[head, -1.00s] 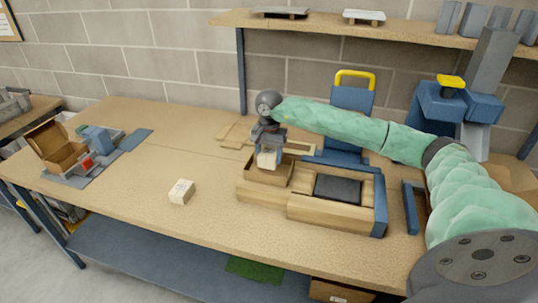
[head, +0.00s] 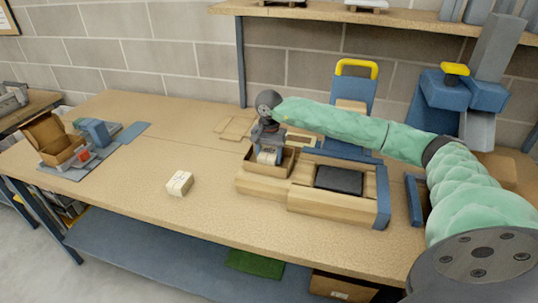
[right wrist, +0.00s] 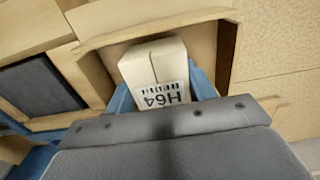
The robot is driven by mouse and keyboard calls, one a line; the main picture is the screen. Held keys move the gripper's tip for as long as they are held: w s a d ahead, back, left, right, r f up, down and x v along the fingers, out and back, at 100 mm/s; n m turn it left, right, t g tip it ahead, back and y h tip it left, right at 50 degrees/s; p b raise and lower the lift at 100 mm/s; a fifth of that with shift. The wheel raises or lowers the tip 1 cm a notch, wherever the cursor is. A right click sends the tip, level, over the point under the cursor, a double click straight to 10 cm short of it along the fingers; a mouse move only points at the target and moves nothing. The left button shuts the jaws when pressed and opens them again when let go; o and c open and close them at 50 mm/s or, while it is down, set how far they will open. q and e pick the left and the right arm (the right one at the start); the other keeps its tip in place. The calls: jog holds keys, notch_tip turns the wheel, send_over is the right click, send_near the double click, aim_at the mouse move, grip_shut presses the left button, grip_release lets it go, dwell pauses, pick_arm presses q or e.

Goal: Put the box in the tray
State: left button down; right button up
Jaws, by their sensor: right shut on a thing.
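My right gripper (head: 267,152) is shut on a small cream box and points down into a shallow brown open tray (head: 252,168). In the right wrist view the held box (right wrist: 152,62) shows a printed label reading H64, with the blue fingers (right wrist: 203,82) on either side of it. The tray's walls (right wrist: 225,55) stand around the box, whose lower part is inside the tray. I cannot tell whether the box touches the tray's floor. My left gripper is not in view.
Another small cream box (head: 180,184) lies on the table (head: 130,215) left of the tray. A wooden fixture with a dark pad (head: 339,180) adjoins the tray on the right. An open carton (head: 55,141) stands at far left.

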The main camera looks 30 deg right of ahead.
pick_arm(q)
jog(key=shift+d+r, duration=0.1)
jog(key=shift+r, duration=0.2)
pick_arm(e)
jog(key=shift+f, duration=0.15)
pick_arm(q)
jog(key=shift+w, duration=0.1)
pick_arm(e)
jog(key=o, duration=1.1)
notch_tip(320, 180, up, 7)
jog(key=b, duration=0.3)
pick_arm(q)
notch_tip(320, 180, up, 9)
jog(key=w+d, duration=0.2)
pick_arm(e)
jog(key=shift+r, duration=0.4)
